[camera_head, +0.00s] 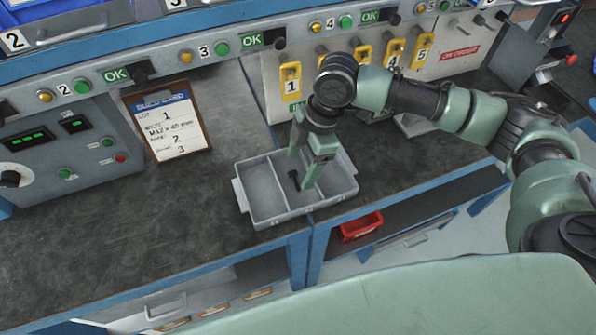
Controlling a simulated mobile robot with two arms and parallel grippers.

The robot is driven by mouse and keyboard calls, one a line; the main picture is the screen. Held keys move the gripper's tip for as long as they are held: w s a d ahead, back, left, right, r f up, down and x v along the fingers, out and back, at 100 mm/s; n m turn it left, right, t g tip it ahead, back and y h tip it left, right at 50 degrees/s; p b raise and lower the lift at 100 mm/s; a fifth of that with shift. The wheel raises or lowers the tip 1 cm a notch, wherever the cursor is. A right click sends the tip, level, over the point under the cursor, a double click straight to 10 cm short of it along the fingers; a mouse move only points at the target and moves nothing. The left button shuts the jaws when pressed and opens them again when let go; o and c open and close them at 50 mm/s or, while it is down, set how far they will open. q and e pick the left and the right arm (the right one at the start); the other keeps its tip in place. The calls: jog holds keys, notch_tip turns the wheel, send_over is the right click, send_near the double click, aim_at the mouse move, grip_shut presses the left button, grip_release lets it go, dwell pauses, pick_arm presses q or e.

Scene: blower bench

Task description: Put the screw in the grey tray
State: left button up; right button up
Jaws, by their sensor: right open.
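A small dark screw (294,178) shows in the right compartment, partly beside my gripper's fingers. My right gripper (301,172) points down over that compartment, its fingers apart and the screw close to the fingertips. Whether a finger touches the screw I cannot tell. The left compartment looks empty. My left gripper is out of view.
A build card (168,124) on a clipboard stands left of the tray. Yellow numbered tags (291,82) hang on the panel behind. A red bin (361,227) is below the bench edge at the right. The bench left of the tray is clear.

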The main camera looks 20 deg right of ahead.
jog(key=v, duration=0.8)
